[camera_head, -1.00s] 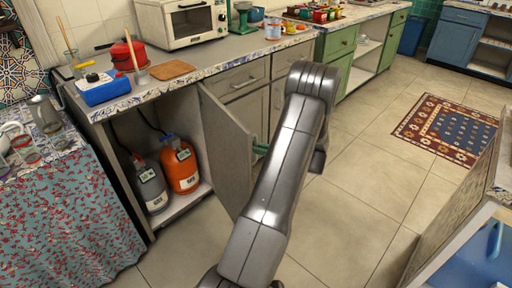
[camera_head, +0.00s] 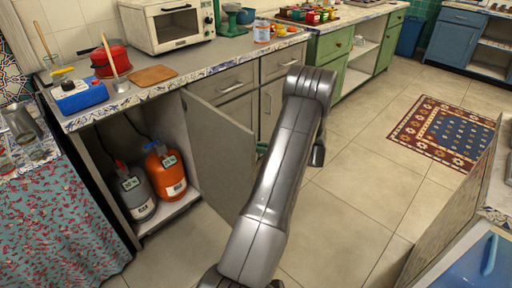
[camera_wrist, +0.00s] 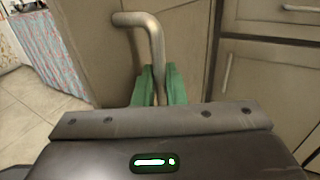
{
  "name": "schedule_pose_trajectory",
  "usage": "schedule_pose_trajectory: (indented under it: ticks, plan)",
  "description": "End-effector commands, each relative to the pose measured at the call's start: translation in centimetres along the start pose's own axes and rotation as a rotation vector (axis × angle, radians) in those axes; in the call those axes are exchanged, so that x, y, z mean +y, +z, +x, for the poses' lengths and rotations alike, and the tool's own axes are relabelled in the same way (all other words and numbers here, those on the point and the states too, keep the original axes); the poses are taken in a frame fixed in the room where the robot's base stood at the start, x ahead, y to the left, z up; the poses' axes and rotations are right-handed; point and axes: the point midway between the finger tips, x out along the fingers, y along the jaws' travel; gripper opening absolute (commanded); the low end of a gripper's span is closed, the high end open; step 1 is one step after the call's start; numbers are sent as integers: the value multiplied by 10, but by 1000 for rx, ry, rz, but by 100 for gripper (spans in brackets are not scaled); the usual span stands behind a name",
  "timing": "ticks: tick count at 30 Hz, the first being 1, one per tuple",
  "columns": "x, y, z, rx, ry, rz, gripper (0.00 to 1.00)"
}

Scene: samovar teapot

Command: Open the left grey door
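The left grey door (camera_head: 220,150) stands open, swung out from the cabinet under the counter, with its inner face toward the head camera. In the wrist view the door's outer face (camera_wrist: 95,45) fills the upper left, with a bent metal handle (camera_wrist: 152,38). My gripper (camera_wrist: 155,84) has green fingers, one on each side of the handle's bar, closed on it. In the head view only a bit of green gripper (camera_head: 261,149) shows at the door's edge; my arm hides the rest.
Inside the cabinet stand a grey bottle (camera_head: 136,192) and an orange bottle (camera_head: 168,175). A neighbouring grey door (camera_head: 240,110) is shut. The floor (camera_head: 340,200) to the right of my arm is clear.

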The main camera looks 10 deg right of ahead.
Motion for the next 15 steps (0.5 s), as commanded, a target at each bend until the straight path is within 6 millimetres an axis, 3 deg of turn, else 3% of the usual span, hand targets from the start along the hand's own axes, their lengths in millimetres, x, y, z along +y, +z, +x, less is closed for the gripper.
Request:
schedule_pose_trajectory:
  ticks: [3, 11, 15]
  plan:
    - [0, 1, 2, -1, 0, -1, 25]
    - [0, 1, 0, -1, -1, -1, 25]
    - [-1, 1, -12, 0, -1, -1, 25]
